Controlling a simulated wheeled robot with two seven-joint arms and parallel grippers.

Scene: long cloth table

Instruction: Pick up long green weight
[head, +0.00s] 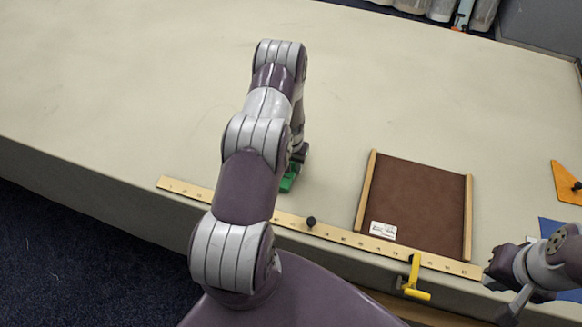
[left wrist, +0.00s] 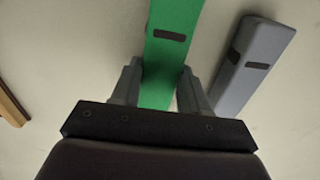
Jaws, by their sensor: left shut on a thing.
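The long green weight (left wrist: 171,50) runs up through the left wrist view, with a dark slot on its top face. My left gripper (left wrist: 158,74) is shut on it, one finger on each side. In the head view a short part of the green weight (head: 288,181) shows beside my left arm, and the arm hides the rest. I cannot tell whether it is touching the table. My right gripper (head: 503,281) is at the lower right, by the ruler's right end. Its finger opening is unclear.
A grey weight (left wrist: 255,65) lies close to the right of the green one. A brown board with wooden sides (head: 415,200) lies right of my left arm. A yellow ruler (head: 340,236) runs along the front edge with a yellow clamp (head: 414,277). The far table is clear.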

